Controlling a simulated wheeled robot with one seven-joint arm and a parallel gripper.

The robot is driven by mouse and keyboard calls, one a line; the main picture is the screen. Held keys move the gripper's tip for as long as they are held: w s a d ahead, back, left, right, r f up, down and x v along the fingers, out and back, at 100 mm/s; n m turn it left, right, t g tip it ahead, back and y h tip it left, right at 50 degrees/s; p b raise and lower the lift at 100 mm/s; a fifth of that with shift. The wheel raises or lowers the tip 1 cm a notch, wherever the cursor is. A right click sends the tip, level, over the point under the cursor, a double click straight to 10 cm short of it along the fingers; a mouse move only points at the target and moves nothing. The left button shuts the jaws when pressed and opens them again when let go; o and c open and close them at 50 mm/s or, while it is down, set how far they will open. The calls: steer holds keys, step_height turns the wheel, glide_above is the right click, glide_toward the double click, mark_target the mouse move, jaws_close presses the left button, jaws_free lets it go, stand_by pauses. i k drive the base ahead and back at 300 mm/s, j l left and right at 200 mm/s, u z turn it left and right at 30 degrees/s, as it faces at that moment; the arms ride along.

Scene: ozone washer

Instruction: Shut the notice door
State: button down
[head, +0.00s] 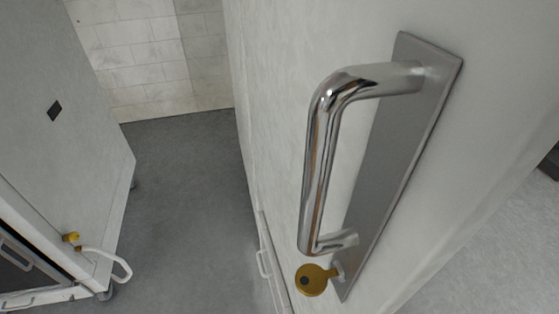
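A large white door panel (285,60) stands very close in the head view and fills the middle and right. A chrome bar handle (318,160) on a grey metal plate (390,150) is fixed to it. A brass key (311,280) sits below the handle at the plate's lower end. I cannot tell from this view whether this panel is the notice door, as no notice shows on it. My gripper is not in view.
A pale cabinet (65,110) with a white bar handle (112,262) and a brass knob (71,237) stands at the left. Grey floor (190,190) lies clear between it and the panel. A white tiled wall (135,50) closes the back.

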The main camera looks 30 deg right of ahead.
mark_target(386, 135)
steer(key=k+j+u, duration=0.1)
steer(key=j+u, duration=0.15)
steer(key=j, duration=0.45)
steer(key=j+u, duration=0.25)
steer(key=j, duration=0.5)
